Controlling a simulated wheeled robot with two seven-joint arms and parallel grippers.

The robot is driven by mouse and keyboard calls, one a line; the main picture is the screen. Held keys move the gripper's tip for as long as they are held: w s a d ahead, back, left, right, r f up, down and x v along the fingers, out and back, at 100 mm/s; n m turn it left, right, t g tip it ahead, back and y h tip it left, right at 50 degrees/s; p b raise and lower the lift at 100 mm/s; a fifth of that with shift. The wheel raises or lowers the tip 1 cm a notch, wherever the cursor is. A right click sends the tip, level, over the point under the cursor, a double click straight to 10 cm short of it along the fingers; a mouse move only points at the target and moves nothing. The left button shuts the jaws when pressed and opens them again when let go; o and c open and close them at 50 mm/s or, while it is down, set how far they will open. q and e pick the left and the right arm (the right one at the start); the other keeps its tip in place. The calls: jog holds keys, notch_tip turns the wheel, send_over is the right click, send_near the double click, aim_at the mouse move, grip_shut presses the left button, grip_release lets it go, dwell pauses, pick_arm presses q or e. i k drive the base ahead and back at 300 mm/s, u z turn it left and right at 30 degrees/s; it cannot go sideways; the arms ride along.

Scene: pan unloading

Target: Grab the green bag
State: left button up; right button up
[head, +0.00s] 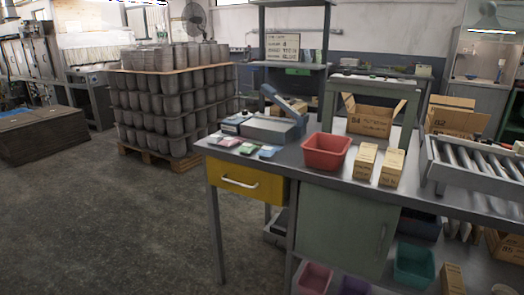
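A small flat green packet (247,149), which looks like the green bag, lies on the left end of the grey workbench (300,160). It lies between a pinkish packet (226,142) on its left and a blue packet (267,152) on its right. At this size its exact shape is hard to tell. Neither of my grippers is in view, and nothing in view touches the green packet.
Behind the packets is a grey device with a raised blue arm (288,108). A red bin (326,152), small cartons (365,162) and a roller conveyor (478,167) stand to the right. A yellow drawer (240,182) is below. Open floor (120,225) lies to the left.

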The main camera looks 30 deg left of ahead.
aim_at(246, 148)
jog(key=u, duration=0.55)
jog(key=k, duration=1.25)
jog(key=u, duration=1.35)
jog(key=i, duration=2.2)
jog(key=u, duration=0.2)
jog(key=i, duration=2.05)
jog(key=z, duration=1.9)
jog(key=i, duration=1.05)
jog(key=z, duration=0.95)
